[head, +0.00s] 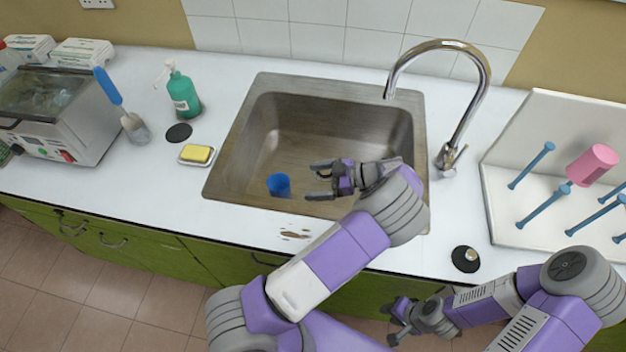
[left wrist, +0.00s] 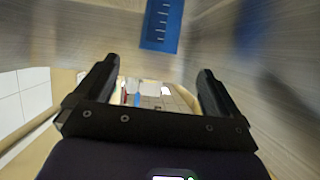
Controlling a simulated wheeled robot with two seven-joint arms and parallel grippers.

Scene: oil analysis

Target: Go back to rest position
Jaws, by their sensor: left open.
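My left gripper (head: 322,181) is over the metal sink basin, open and empty, its fingers pointing left. In the left wrist view its two fingers (left wrist: 150,90) stand wide apart with nothing between them.
The sink (head: 330,110) has a tall tap (head: 470,95) on its right. A drying rack (head: 520,205) with blue pegs and a pink cup (head: 592,164) stands at the right. A soap bottle (head: 183,95), sponge (head: 197,154), brush (head: 133,125) and white machine (head: 85,135) are at left.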

